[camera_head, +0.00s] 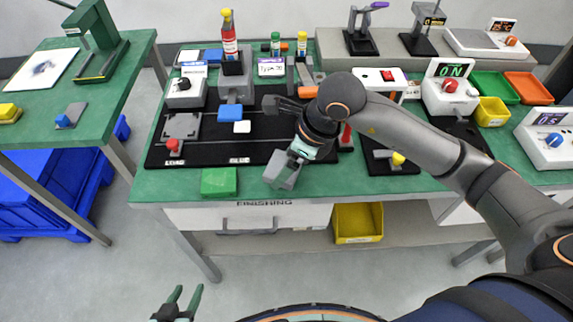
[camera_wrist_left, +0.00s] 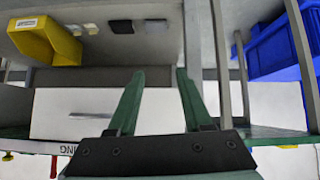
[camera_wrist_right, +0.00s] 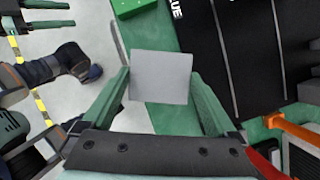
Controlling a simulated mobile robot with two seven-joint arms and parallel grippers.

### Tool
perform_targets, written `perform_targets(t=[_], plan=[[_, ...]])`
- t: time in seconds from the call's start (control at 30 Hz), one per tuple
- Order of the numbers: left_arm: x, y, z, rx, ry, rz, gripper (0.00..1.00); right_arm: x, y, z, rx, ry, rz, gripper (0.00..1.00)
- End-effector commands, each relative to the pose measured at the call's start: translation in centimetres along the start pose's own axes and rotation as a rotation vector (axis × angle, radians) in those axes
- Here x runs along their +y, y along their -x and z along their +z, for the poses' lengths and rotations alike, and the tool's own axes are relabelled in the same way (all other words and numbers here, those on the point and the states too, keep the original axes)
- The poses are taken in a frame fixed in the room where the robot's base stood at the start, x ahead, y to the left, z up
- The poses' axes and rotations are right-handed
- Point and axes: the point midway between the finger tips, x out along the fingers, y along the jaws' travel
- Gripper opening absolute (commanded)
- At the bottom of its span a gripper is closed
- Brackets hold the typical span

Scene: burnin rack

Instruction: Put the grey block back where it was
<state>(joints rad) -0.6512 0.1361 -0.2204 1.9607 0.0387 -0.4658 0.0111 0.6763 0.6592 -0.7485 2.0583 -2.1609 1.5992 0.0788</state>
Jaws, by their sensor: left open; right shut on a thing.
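The grey block (camera_head: 283,170) is held in my right gripper (camera_head: 291,163) at the front edge of the green table, just right of a green block. In the right wrist view the grey block (camera_wrist_right: 161,77) sits between the green fingers of my right gripper (camera_wrist_right: 163,88), its flat face toward the camera. My left gripper (camera_head: 180,303) is open and empty, low in front of the table. In the left wrist view the left gripper (camera_wrist_left: 160,85) shows its two fingers apart with nothing between them.
A green block (camera_head: 219,182) lies at the table's front edge. A black board (camera_head: 205,157) marked LOAD and GLUE carries a press with a red glue bottle (camera_head: 229,40). A yellow bin (camera_head: 358,222) stands on the lower shelf. A second green table (camera_head: 95,105) stands at left.

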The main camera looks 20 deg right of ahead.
Motion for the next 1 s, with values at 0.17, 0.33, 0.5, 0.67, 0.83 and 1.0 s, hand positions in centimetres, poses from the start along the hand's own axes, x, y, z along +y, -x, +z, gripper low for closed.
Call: perform_targets(t=[0.17,0.33,0.5,0.67,0.83,1.0], plan=[[0.0,0.1,-0.1,0.001,0.0,0.0,0.5,0.0,-1.4,-0.5,-0.002,0.0,-0.001,0.36],[0.0,0.0,-0.1,0.002,0.0,0.0,0.5,0.0,-1.4,-0.5,-0.002,0.0,-0.001,0.36],[0.0,-0.4,0.4,0.0,0.0,0.001,0.5,0.0,-1.9,-0.8,-0.002,-0.001,-0.001,0.36],[0.3,-0.7,0.5,-0.002,-0.001,0.01,0.5,0.0,-2.4,-1.0,-0.002,-0.001,-0.001,0.36],[0.8,-0.7,0.1,0.004,-0.003,0.021,0.5,0.0,-2.4,-1.0,-0.002,-0.001,-0.001,0.36],[0.9,-0.7,0.0,0.004,-0.004,0.022,0.5,0.0,-2.4,-1.0,-0.001,-0.001,-0.001,1.0]])
